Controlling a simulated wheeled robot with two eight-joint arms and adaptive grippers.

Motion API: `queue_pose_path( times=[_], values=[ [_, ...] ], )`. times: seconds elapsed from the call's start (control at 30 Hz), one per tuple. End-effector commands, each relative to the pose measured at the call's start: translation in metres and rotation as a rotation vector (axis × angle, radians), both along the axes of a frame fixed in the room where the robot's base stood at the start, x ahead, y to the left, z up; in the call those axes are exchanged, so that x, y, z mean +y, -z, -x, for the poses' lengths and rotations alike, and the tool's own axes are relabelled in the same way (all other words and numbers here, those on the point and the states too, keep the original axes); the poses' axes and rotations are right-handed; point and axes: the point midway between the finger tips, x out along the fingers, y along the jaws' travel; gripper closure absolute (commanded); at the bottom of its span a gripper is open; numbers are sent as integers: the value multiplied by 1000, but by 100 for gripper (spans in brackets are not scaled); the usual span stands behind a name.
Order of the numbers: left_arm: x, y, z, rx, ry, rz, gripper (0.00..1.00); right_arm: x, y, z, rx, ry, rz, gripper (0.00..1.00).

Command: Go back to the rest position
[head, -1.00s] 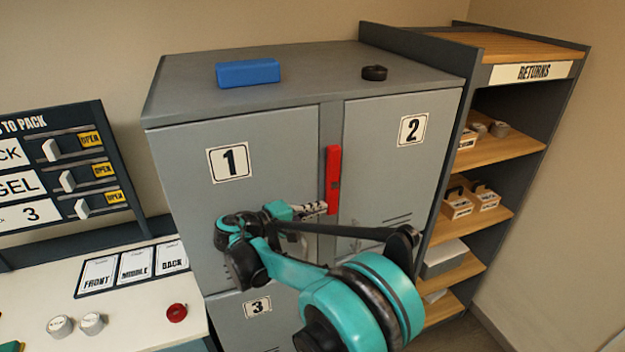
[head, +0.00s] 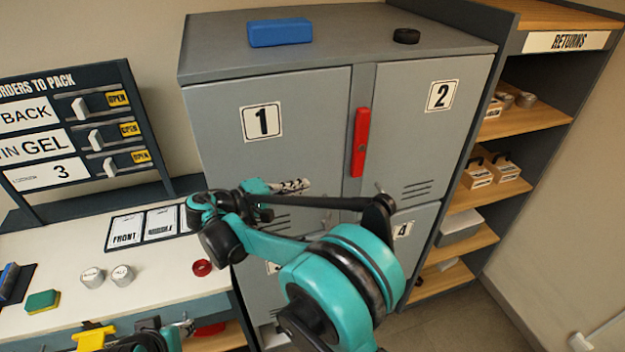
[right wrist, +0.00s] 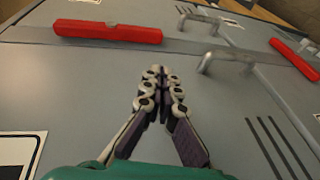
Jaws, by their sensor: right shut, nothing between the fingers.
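My right gripper (head: 290,187) is shut and empty in front of the grey locker (head: 300,82), below and left of the red bar (head: 361,142) between doors 1 and 2. In the right wrist view its closed fingers (right wrist: 160,78) point toward the grey door face, with a metal handle (right wrist: 228,60) and a red bar (right wrist: 108,32) ahead of them. I cannot tell whether the fingertips touch the door. Part of my left arm shows at the lower left of the head view, but its fingers cannot be made out clearly.
A blue box (head: 280,32) and a black ring (head: 406,36) lie on top of the locker. The returns shelf (head: 520,124) stands to the right. The white table (head: 75,240) at left holds two tins (head: 107,276), a sponge (head: 42,301) and a red round thing (head: 202,267).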

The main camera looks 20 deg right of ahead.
Motion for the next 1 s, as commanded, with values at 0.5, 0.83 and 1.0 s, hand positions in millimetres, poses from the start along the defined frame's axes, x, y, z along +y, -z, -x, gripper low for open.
queue_pose_path(
  times=[0.5, 0.83, 1.0],
  values=[
    [0, 0, 0, 0, 0, 0, 60, 7, 0, 3, 0, 2, 0, 100],
    [0, 16, 0, 0, 0, 0, 60, -30, 18, 24, 58, -27, -146, 100],
    [0, 38, 0, 0, 0, 0, 60, -66, 57, 71, 103, -76, -403, 100]
  ],
)
